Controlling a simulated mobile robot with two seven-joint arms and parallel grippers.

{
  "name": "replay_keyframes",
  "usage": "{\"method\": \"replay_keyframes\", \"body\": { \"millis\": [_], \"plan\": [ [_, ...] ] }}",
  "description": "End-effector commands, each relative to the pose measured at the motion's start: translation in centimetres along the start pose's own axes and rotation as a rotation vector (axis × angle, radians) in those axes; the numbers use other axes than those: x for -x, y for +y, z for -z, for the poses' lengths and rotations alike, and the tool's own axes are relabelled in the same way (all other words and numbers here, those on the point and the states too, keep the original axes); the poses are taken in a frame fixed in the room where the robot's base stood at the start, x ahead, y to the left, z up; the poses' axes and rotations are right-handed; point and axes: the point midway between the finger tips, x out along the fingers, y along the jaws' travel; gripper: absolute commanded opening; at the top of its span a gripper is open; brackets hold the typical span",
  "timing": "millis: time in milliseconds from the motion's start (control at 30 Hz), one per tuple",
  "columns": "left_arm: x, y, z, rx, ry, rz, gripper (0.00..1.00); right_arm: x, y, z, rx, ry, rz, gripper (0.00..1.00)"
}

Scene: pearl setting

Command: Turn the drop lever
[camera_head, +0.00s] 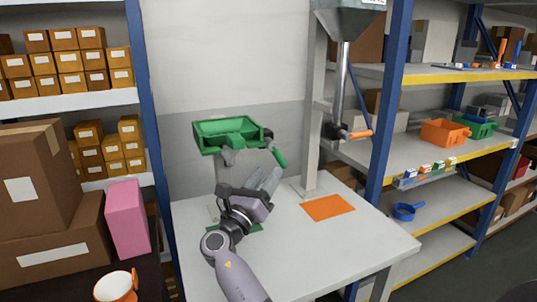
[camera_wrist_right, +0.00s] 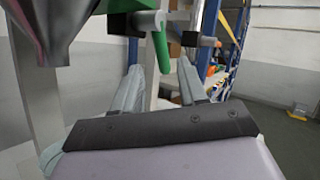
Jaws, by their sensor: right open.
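A green lever handle (camera_head: 278,156) hangs angled down from a dark pivot at the right side of a green tray (camera_head: 213,141) on a post. A second lever, with an orange handle (camera_head: 357,134), sticks out to the right from the metal tube under the grey hopper (camera_head: 347,22). My right gripper (camera_head: 269,181) is open and empty, below the green handle and above the white table. In the right wrist view, the green handle (camera_wrist_right: 161,48) shows above and between the two fingertips, apparently apart from them. My left gripper is not in view.
A green mat (camera_head: 246,227) and an orange mat (camera_head: 327,207) lie on the white table (camera_head: 350,242). A blue-framed shelf with bins (camera_head: 445,132) stands at right. Boxes, a pink block (camera_head: 127,218) and an orange-and-white cup (camera_head: 115,287) are at left. The table's right part is clear.

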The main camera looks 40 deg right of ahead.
Motion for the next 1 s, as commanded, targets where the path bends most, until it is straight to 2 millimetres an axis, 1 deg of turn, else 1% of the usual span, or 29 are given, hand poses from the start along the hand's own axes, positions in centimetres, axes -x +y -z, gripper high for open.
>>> {"method": "replay_keyframes", "body": {
  "millis": [300,400,600,800,833,867,900,933,967,1000],
  "plan": [
    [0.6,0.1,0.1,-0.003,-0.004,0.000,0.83,-4.6,-0.1,-0.1,0.001,-0.001,0.002,0.42],
    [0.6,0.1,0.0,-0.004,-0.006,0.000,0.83,-5.8,-0.1,-0.1,0.000,-0.001,0.002,0.42],
    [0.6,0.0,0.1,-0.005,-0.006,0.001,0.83,-6.9,-0.1,0.0,-0.001,0.000,0.001,0.42],
    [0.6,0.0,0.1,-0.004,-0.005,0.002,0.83,-7.0,0.0,0.0,-0.001,0.000,0.001,0.42],
    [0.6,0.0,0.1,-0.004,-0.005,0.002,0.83,-7.0,0.0,0.0,-0.001,0.000,0.001,0.39],
    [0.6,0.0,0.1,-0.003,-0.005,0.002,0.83,-7.0,0.0,0.0,-0.001,0.000,0.001,0.29],
    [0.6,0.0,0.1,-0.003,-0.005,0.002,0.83,-6.9,0.0,0.0,-0.001,0.000,0.001,0.16],
    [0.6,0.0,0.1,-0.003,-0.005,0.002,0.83,-6.9,0.0,0.0,-0.001,0.000,0.001,0.06],
    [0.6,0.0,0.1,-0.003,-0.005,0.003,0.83,-6.9,0.0,0.0,-0.001,0.000,0.000,0.00],
    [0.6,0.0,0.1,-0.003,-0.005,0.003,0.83,-6.9,0.0,0.0,-0.001,0.000,0.001,0.00]
  ]
}}
